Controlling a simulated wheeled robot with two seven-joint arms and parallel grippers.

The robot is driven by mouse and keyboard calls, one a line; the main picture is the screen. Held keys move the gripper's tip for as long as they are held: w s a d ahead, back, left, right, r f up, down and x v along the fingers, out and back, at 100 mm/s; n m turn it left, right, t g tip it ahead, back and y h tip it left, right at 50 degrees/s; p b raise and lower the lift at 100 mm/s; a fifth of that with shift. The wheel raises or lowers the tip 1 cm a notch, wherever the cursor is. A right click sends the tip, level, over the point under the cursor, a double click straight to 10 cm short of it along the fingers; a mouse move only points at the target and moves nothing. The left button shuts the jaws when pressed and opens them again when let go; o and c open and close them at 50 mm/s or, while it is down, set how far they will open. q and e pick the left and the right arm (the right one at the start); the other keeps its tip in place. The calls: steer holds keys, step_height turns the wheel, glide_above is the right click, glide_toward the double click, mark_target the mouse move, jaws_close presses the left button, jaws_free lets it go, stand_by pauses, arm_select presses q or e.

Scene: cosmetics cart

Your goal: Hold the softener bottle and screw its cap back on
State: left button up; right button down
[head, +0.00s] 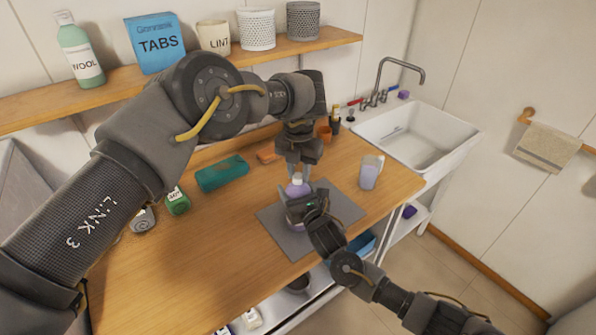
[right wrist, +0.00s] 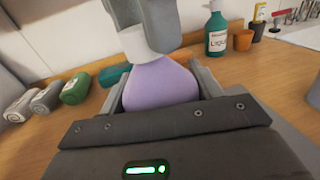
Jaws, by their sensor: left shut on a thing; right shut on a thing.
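The lilac softener bottle (head: 295,190) stands upright on a grey mat (head: 272,222) on the wooden counter. In the right wrist view the bottle (right wrist: 160,84) fills the space between my right fingers. My right gripper (head: 300,207) is shut on its body. My left gripper (head: 297,172) comes down from above and is shut at the bottle's top, on the pale cap (head: 297,178). Its grey fingers (right wrist: 150,28) hide most of the cap and the neck in the right wrist view. Whether the cap's threads meet the neck cannot be told.
A clear cup with lilac contents (head: 371,172) stands right of the mat. A teal case (head: 221,173) and rolled cloths, one green (head: 177,202), lie to the left. The sink (head: 425,135) is at the right. The front left counter is clear.

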arm_select(q)
steer(key=m, duration=0.7)
steer(key=shift+d+m, duration=0.1)
steer(key=shift+m, duration=0.3)
steer(key=m, duration=0.4)
steer(key=shift+s+m, duration=0.1)
steer(key=shift+m, duration=0.3)
steer(key=m, duration=0.4)
steer(key=o, duration=0.9)
steer(key=shift+o, duration=0.2)
steer(key=shift+r, duration=2.25)
